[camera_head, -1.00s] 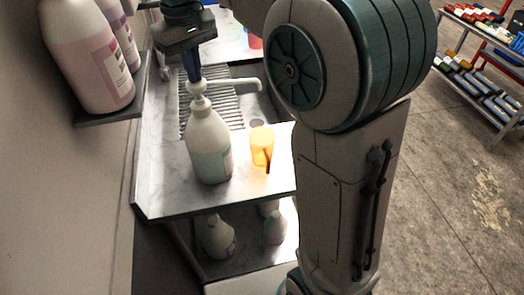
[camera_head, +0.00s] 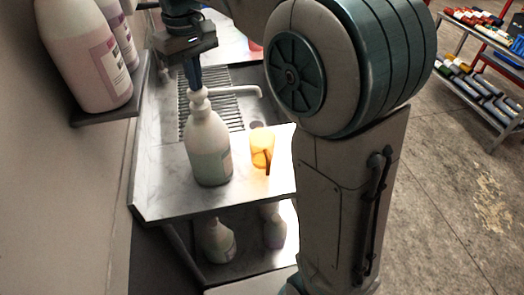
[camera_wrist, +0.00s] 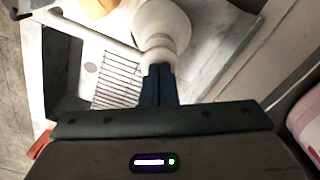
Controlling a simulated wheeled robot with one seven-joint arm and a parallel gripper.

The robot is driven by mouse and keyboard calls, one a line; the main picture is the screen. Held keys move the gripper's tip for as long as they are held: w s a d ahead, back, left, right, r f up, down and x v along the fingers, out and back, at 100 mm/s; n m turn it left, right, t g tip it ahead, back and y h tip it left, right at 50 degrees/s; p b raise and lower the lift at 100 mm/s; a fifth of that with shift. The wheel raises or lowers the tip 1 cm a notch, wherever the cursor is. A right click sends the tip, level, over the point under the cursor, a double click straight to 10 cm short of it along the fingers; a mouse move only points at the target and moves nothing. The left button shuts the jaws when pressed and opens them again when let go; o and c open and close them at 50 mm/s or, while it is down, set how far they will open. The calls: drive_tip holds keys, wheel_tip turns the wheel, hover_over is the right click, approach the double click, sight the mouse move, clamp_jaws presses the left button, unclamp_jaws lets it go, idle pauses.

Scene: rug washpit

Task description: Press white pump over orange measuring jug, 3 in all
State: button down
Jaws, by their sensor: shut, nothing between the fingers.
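The white pump bottle (camera_head: 208,150) stands upright on the metal worktop, its long spout reaching right, above the orange measuring jug (camera_head: 262,140) in the head view. My gripper (camera_head: 195,84) is shut and empty, pointing down with its fingertips on the pump head, which sits low near the bottle's collar. In the wrist view the dark fingers (camera_wrist: 158,72) meet the white pump (camera_wrist: 162,28), and part of the orange jug (camera_wrist: 98,6) shows at the top edge. I cannot see the inside of the jug clearly.
Large bottles (camera_head: 85,60) stand on a wall shelf at the left. A slotted drain grid (camera_head: 225,112) lies behind the bottle. More bottles (camera_head: 217,240) stand on a lower shelf. A rack (camera_head: 485,70) of coloured items stands far right.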

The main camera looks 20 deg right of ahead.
drive_tip(key=shift+r+p, duration=1.85)
drive_tip(key=shift+r, duration=0.1)
drive_tip(key=shift+f, duration=0.2)
drive_tip(key=shift+f+b, duration=1.45)
drive_tip(key=shift+f, duration=0.5)
drive_tip(key=shift+r, duration=0.2)
drive_tip(key=shift+r+p, duration=1.9)
drive_tip(key=shift+p, duration=0.1)
drive_tip(key=shift+r, duration=0.1)
